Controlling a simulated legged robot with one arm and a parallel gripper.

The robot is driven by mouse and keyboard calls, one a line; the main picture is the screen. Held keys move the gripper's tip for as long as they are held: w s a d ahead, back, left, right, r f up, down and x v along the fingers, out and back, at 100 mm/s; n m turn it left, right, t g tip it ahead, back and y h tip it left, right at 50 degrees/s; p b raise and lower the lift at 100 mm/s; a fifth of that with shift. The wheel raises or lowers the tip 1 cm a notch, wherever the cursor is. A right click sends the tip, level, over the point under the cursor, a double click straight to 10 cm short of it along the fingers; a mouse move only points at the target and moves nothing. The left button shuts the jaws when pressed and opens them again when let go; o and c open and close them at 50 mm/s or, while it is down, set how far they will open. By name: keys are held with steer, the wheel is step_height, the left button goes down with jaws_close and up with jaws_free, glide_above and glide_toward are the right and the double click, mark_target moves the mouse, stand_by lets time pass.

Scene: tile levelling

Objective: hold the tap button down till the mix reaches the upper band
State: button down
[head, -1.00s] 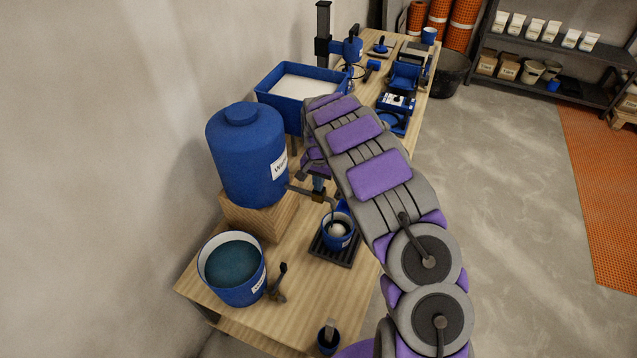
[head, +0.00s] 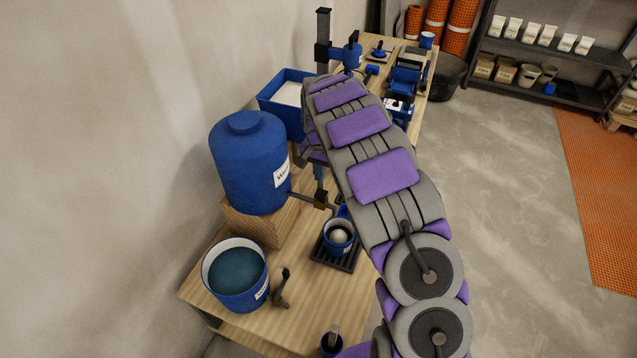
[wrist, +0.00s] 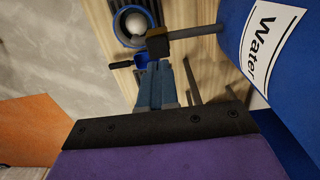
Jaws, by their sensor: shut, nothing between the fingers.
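The tap (head: 323,199) is a dark block at the end of a pipe from the blue water tank (head: 238,165). It also shows in the wrist view (wrist: 158,42). My gripper (head: 320,190) is shut and empty, pointing down over the tap. In the wrist view its fingertips (wrist: 160,64) are right at the tap block; I cannot tell whether they touch it. The button is hidden behind the fingers. The blue cup (head: 329,247) stands on a black grate below the tap, with a pale rounded mass inside. The band marks are not readable.
A blue bucket of dark liquid (head: 236,275) stands at the front left, with a dark-handled tool (head: 281,288) beside it. A blue tub (head: 269,103) and other gear stand farther back. The floor right of the bench is open.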

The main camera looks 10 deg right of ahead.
steer(key=r, duration=0.5)
steer(key=shift+w+d+r+p, duration=0.1)
steer(key=shift+d+r+p, duration=0.15)
steer(key=shift+d+p, duration=0.1)
steer(key=shift+a, duration=0.2)
steer(key=s+d+r+n, duration=0.1)
steer(key=s+r, duration=0.5)
steer(key=s, duration=0.4)
steer(key=s+d+r+n, duration=0.1)
steer(key=s+d+r, duration=0.1)
steer(key=s+r, duration=0.65)
steer(key=s+a+f+n+g, duration=0.1)
steer(key=s+n, duration=0.1)
steer(key=s, duration=1.2)
steer(key=s+a+f+n, duration=0.2)
steer(key=s, duration=1.2)
steer(key=shift+s+a+n+g, duration=0.2)
steer(key=shift+n+g, duration=0.2)
